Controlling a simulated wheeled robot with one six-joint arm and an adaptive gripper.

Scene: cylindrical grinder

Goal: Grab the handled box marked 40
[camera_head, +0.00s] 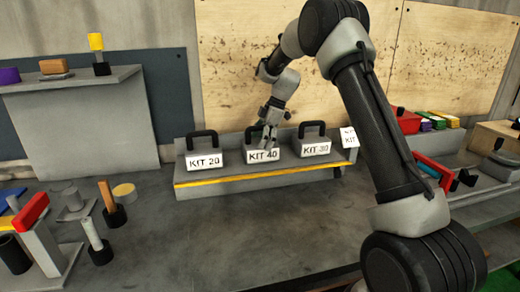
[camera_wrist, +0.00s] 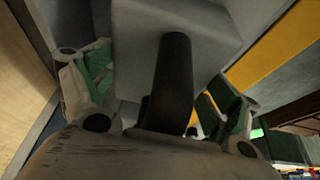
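The handled box marked KIT 40 (camera_head: 263,155) stands on a grey shelf (camera_head: 300,166) with a yellow front edge, between the KIT 20 box (camera_head: 204,160) and the KIT 30 box (camera_head: 315,148). My gripper (camera_head: 268,138) is right at the KIT 40 box's black handle, partly covering it. In the wrist view the dark handle (camera_wrist: 174,75) runs between my gripper's two green-padded fingers (camera_wrist: 160,92). The fingers are spread, with a gap on both sides of the handle. The label is not visible in the wrist view.
Another KIT box (camera_head: 349,137) stands right of KIT 30, partly hidden by my arm. Racks with cylindrical parts (camera_head: 95,235) stand at the left front. Red and green items (camera_head: 405,120) lie at the right. The table in front of the shelf is clear.

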